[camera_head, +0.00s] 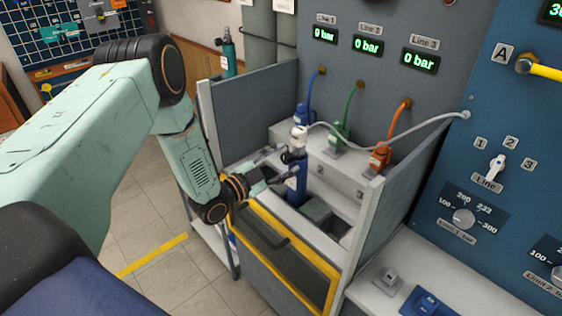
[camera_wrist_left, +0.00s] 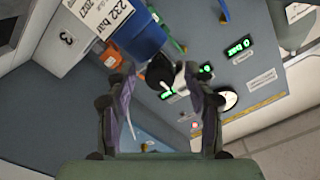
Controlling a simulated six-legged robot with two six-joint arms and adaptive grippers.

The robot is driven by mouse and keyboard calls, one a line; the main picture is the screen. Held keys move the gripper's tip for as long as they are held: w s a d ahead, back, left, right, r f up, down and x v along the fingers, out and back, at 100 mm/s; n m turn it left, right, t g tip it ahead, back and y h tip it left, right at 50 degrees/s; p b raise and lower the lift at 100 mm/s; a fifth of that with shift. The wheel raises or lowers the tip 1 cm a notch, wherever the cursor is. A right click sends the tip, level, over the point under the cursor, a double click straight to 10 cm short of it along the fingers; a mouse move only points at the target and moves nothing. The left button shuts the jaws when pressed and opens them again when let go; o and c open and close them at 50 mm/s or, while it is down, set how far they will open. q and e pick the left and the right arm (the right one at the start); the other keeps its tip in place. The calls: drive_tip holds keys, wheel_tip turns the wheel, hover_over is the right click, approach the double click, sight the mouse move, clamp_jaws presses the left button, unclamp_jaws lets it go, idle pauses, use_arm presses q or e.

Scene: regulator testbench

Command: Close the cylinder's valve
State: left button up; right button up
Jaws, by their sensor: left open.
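The blue cylinder (camera_head: 297,182) stands upright in the grey bay, with a white and black valve fitting (camera_head: 299,138) on top joined to a grey hose. My left gripper (camera_head: 280,166) is open, its fingers pointing at the upper cylinder from the left, close to the fitting. In the left wrist view the open fingers (camera_wrist_left: 160,98) frame a black knob-like part (camera_wrist_left: 160,70) with a white piece beside it. Contact cannot be told. My right gripper is not in view.
Blue (camera_head: 302,114), green (camera_head: 339,133) and orange (camera_head: 381,156) connectors stand on the ledge behind. Grey side walls (camera_head: 368,222) and a yellow-framed front panel (camera_head: 275,262) enclose the bay. The line displays (camera_head: 367,46) read 0 bar. The grey hose (camera_head: 425,124) runs right to the blue panel.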

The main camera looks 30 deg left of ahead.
use_arm(q)
drive_tip(key=v, duration=1.2)
idle(0.5)
drive_tip(key=s+d+f+n+g+y+b, duration=0.1)
drive_tip(key=s+d+f+n+g+y, duration=0.1)
drive_tip(key=s+f+n+g, duration=0.35)
drive_tip(key=s+d+f+n+g+y+b, duration=0.1)
drive_tip(key=s+d+f+n+g+b, duration=0.15)
drive_tip(key=f+n, duration=0.6)
drive_tip(key=s+d+f+m+g+y+b, duration=0.1)
drive_tip(key=s+d+f+g+b, duration=0.2)
drive_tip(key=s+f, duration=0.4)
drive_tip(key=s+d+f+g+y+b, duration=0.1)
drive_tip(key=s+d+f+g+b, duration=0.2)
drive_tip(key=s, duration=1.1)
wheel_tip(320, 180, down, 4)
drive_tip(key=g+b, duration=0.1)
drive_tip(key=g, duration=0.2)
drive_tip(key=shift+m+y, duration=0.4)
